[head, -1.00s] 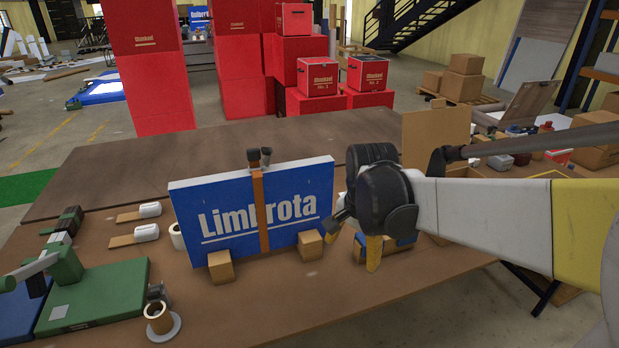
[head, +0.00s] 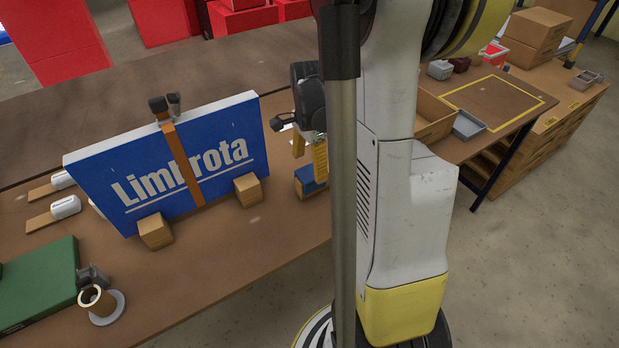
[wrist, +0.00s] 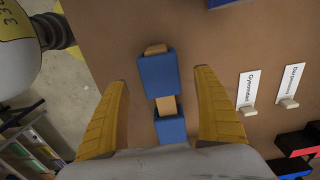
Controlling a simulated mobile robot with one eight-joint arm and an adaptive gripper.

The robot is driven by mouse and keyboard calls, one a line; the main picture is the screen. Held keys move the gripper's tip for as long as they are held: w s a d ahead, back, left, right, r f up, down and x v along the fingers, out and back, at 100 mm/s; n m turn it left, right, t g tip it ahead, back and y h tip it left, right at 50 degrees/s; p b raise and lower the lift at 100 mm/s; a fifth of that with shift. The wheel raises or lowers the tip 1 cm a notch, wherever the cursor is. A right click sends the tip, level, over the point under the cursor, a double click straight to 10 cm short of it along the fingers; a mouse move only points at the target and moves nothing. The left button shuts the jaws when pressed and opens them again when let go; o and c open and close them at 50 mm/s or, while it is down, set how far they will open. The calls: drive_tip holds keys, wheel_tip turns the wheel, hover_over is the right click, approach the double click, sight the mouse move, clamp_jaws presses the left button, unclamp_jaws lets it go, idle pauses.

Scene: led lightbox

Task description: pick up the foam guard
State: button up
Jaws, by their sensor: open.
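A blue and tan piece (wrist: 158,74), which I take to be the foam guard, lies on the brown tabletop. In the wrist view it shows as two blue blocks with tan parts at the far end and between them. In the head view it is partly hidden behind my arm (head: 308,186). My gripper (wrist: 161,80) is open and empty. Its two yellow fingers stand left and right of the piece in the wrist view, pointing down at the table. I cannot tell how far above it they are, and no contact shows.
A blue Limbrota panel (head: 180,160) stands left of my gripper, with an orange strap and two tan blocks (head: 248,190) at its foot. Two white labels (wrist: 247,88) lie right of the piece in the wrist view.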

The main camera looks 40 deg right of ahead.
sight(310, 172)
wheel_tip(310, 172, down, 4)
drive_tip(key=shift+d+r+b, duration=0.1)
drive_tip(key=shift+b, duration=0.6)
drive_tip(key=c, duration=1.2)
drive_tip(key=shift+c, duration=0.2)
drive_tip(key=shift+r+p, duration=0.35)
drive_tip(key=shift+r, duration=0.2)
drive_tip(key=r+p, duration=0.1)
drive_tip(key=r, duration=0.1)
drive_tip(key=r+p, duration=0.1)
drive_tip(key=r, duration=0.1)
drive_tip(key=shift+s+d, duration=0.15)
drive_tip(key=shift+s, duration=0.25)
drive_tip(key=s+d+r+p, duration=0.3)
drive_tip(key=s+r, duration=0.3)
drive_tip(key=s, duration=0.4)
drive_tip(key=shift+d, duration=0.4)
drive_tip(key=shift+s, duration=0.1)
